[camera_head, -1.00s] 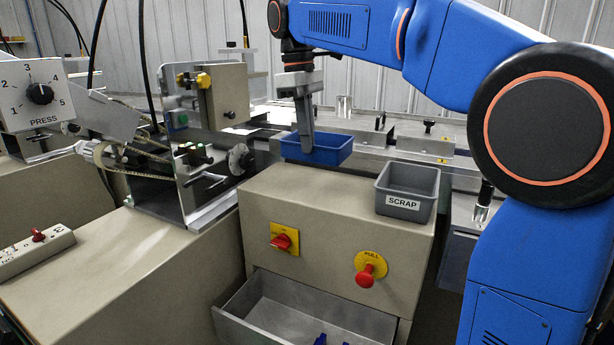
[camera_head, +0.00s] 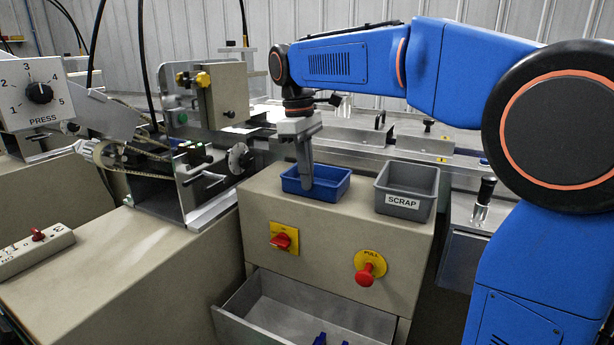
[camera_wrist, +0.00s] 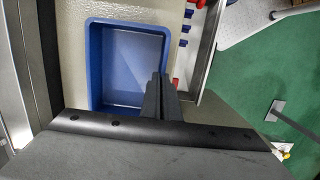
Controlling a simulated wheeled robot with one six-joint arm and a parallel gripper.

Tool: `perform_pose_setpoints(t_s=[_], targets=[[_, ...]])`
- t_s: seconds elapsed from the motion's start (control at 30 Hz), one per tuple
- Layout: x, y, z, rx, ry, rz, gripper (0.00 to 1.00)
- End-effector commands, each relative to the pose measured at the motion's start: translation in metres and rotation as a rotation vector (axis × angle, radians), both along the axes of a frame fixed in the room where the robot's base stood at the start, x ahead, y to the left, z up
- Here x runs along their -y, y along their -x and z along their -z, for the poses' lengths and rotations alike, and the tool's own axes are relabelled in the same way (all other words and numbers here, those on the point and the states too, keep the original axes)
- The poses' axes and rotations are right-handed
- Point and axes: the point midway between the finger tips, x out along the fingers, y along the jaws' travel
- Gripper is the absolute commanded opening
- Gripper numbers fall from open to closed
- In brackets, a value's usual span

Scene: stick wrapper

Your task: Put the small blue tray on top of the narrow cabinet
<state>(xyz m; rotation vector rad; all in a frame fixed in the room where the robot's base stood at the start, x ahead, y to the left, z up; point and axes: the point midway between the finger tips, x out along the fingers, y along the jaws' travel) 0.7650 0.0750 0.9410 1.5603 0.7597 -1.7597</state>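The small blue tray (camera_head: 330,191) is upright over the left part of the top of the narrow beige cabinet (camera_head: 262,206), left of the grey SCRAP bin. It looks level and empty. I cannot tell whether its base touches the top. My gripper (camera_head: 308,184) points down at the tray's near side, its fingers closed together on the wall. In the wrist view the tray (camera_wrist: 91,70) lies over the cream cabinet top (camera_wrist: 73,45), and my gripper's fingers (camera_wrist: 161,80) pinch its right-hand wall.
The grey SCRAP bin (camera_head: 408,180) stands on the cabinet's right part, a small gap from the tray. Red knobs (camera_head: 367,270) stick out of the front. An open drawer (camera_head: 290,310) below holds small blue pieces. A machine (camera_head: 195,165) stands to the left.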

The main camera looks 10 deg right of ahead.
Motion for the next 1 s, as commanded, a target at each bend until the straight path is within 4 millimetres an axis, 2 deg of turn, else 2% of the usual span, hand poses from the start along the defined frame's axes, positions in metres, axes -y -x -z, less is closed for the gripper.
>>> perform_pose_setpoints(t_s=[0.17, 0.27, 0.63, 0.77, 1.0], targets=[[0.0, 0.0, 0.002, -0.001, 0.001, 0.0, 0.0], [0.0, 0.0, 0.002, 0.0, 0.0, 0.0, 0.2], [0.0, 0.0, -0.001, 0.001, 0.0, 0.0, 0.2], [-0.002, -0.002, -0.014, 0.001, 0.0, 0.0, 0.2], [-0.006, -0.006, -0.058, 0.003, 0.0, -0.001, 0.2]])
